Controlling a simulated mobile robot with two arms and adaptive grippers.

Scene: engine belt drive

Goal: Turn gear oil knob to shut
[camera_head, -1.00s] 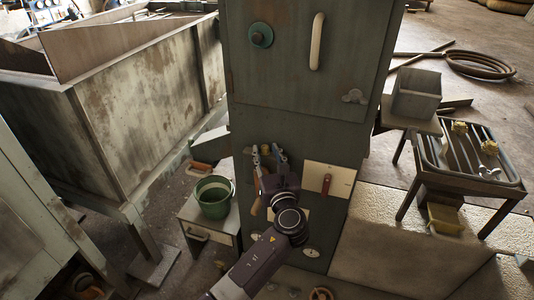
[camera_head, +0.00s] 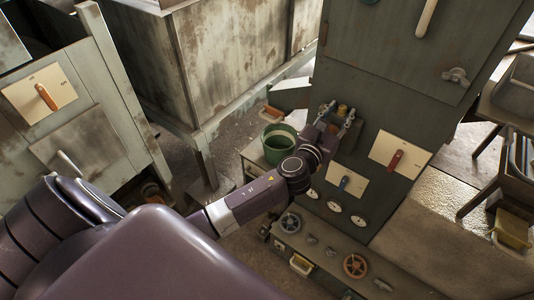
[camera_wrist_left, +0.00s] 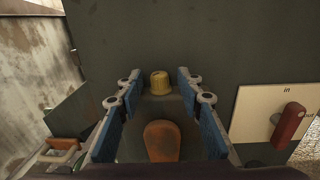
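My left gripper (camera_head: 338,112) is open in front of the dark green cabinet (camera_head: 385,95), fingers pointing at its face. In the left wrist view its blue-padded fingers (camera_wrist_left: 160,105) stand apart with a rounded orange-brown handle (camera_wrist_left: 162,141) between them. A yellow ribbed knob (camera_wrist_left: 160,83) shows beyond it, between the fingertips, touched by neither. The yellow knob also shows small in the head view (camera_head: 341,110). I cannot read a gear oil label, so which knob it is cannot be told. My right gripper is out of view.
A pale plate with a red lever (camera_head: 395,160) and one with a blue lever (camera_head: 345,183) are on the cabinet. A green bucket (camera_head: 278,143) stands left. An orange lever (camera_head: 46,97) is on the left cabinet.

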